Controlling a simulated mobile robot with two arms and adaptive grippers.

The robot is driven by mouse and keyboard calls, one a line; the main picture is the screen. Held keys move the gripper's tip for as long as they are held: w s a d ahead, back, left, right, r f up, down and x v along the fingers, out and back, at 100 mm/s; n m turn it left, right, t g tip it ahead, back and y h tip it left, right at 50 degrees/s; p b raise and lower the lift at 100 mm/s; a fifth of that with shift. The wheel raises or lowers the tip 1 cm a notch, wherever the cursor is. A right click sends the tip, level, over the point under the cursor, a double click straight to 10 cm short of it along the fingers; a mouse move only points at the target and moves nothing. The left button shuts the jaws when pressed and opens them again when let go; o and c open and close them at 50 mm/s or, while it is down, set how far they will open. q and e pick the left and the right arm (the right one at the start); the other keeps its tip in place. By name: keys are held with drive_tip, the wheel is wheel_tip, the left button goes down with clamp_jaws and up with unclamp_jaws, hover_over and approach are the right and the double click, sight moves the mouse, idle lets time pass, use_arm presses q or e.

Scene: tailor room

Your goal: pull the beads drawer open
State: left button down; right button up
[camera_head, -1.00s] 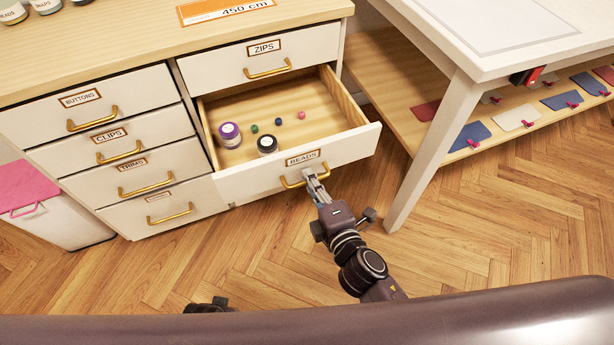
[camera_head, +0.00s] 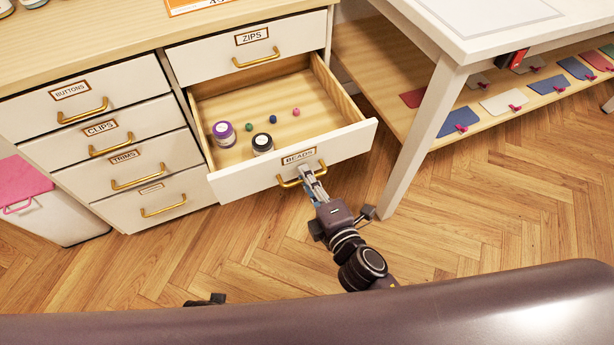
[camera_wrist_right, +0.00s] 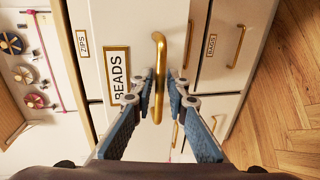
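The beads drawer (camera_head: 343,149) stands well out of the cabinet, its inside exposed. A purple-lidded jar (camera_head: 223,133), a dark-lidded jar (camera_head: 262,144) and several small coloured beads (camera_head: 272,119) lie in it. Its label also shows in the right wrist view (camera_wrist_right: 117,75). My right gripper (camera_head: 308,174) is at the brass handle (camera_head: 289,184) on the drawer front. In the right wrist view, its two fingers (camera_wrist_right: 155,78) close around the handle bar (camera_wrist_right: 159,50), one on each side. My left gripper's fingers do not show.
The zips drawer (camera_head: 290,54) above is shut. The buttons, clips and trims drawers (camera_head: 140,165) at the left are shut. A white table leg (camera_head: 425,140) stands to the right of the drawer. The wooden floor (camera_head: 480,240) in front is clear.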

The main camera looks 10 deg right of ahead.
drive_tip(key=v, duration=1.2)
drive_tip(key=shift+d, duration=0.1)
idle(0.4)
